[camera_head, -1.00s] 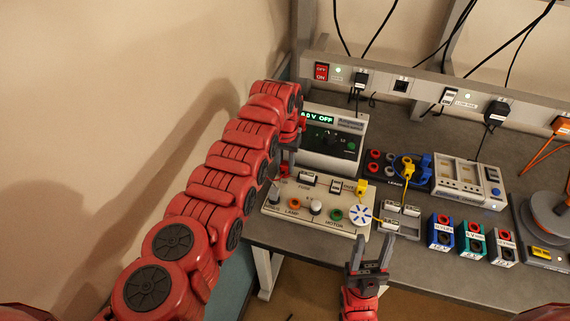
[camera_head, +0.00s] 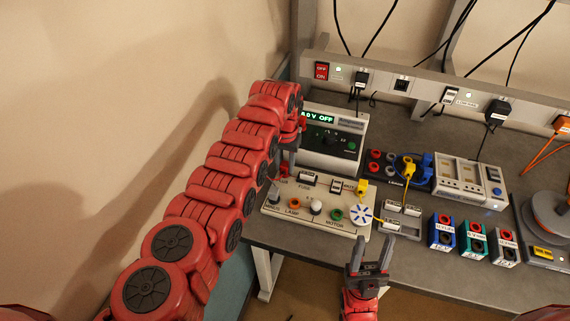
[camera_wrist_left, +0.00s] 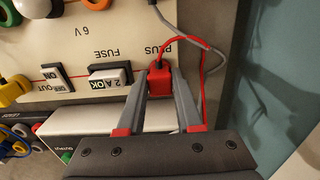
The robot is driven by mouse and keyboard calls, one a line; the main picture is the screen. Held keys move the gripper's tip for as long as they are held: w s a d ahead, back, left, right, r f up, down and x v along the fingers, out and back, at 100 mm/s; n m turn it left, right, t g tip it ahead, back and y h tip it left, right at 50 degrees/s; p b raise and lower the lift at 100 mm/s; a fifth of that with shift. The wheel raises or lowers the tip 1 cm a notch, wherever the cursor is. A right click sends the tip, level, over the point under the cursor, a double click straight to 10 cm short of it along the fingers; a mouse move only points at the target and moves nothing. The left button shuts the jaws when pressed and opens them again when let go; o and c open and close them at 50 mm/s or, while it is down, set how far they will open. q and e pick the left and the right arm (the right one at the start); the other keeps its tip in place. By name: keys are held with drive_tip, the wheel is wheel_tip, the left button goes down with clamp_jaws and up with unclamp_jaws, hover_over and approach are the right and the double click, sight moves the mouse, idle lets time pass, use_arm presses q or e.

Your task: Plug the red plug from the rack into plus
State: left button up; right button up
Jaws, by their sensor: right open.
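The red plug (camera_wrist_left: 160,80) stands at the socket labelled PLUS on the cream circuit board (camera_wrist_left: 120,20), in the left wrist view. A thin red cable loops beside it. My left gripper (camera_wrist_left: 161,74) has one finger on each side of the plug, close against it. I cannot tell whether the plug is fully seated. In the head view the board (camera_head: 270,212) lies at the table's left end, and my left gripper (camera_head: 285,158) reaches its back left corner, partly hidden by my arm. My right gripper (camera_head: 370,246) is open and empty before the table's front edge.
A power supply (camera_head: 325,160) reading OFF stands behind the board. A black socket block (camera_head: 370,180) with a yellow plug, a grey tray (camera_head: 402,228) and blue (camera_head: 441,236), green and grey boxes are to the right. A grey cable (camera_wrist_left: 190,42) runs by the plug.

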use_arm(q)
drive_tip(key=o, duration=0.5)
drive_tip(key=shift+c, duration=0.2)
drive_tip(key=shift+r, duration=0.1)
drive_tip(key=shift+w+r, duration=0.1)
drive_tip(key=shift+r, duration=0.25)
wheel_tip(320, 180, up, 16)
drive_tip(key=p, duration=0.3)
drive_tip(key=shift+r, duration=0.25)
drive_tip(key=shift+f, duration=0.1)
